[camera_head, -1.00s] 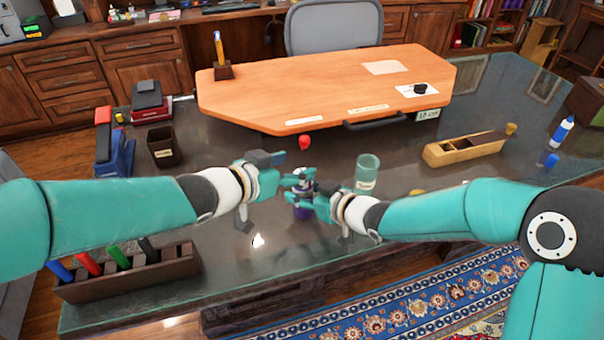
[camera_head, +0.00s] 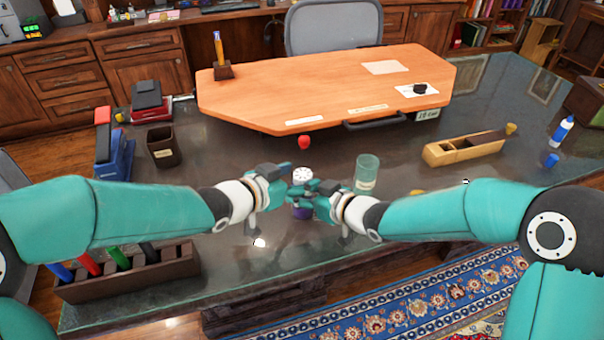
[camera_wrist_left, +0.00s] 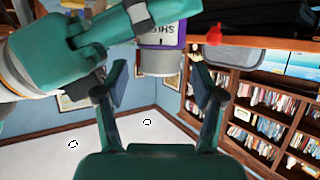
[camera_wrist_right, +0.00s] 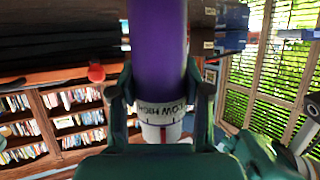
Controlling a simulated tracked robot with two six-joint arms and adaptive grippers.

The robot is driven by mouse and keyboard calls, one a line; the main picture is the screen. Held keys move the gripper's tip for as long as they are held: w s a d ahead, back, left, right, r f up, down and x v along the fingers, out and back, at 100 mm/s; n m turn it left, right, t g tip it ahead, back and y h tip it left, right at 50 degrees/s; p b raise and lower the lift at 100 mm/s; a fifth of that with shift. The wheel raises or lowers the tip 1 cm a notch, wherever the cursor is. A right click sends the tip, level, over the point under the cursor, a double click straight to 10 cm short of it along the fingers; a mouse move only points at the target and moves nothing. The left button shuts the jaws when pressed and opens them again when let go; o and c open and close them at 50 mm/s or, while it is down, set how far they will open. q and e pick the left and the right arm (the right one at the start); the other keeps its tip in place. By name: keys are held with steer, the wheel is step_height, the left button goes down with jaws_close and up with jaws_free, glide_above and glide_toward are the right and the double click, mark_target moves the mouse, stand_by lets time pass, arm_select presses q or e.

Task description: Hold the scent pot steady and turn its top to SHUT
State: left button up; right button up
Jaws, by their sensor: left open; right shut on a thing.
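The scent pot stands upright, its purple body (camera_head: 302,212) low and its pale round top (camera_head: 301,174) above. My right gripper (camera_head: 312,190) is shut on the pot from the right; its fingers hide part of the body. In the right wrist view, the label band reads LOW and HIGH, and the white top (camera_wrist_right: 160,132) bears a red mark. My left gripper (camera_head: 288,178) is open at the left of the top. In the left wrist view, its fingers stand apart on both sides of the grey top (camera_wrist_left: 158,66), and SHUT shows on the band. Contact cannot be told.
A green glass (camera_head: 367,172) stands just right of the pot, and a red object (camera_head: 304,142) lies behind it. A marker rack (camera_head: 130,274) is at the front left, a wooden box (camera_head: 464,148) at the right.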

arm_select(q)
steer(key=shift+x, duration=1.15)
steer(key=c, duration=1.2)
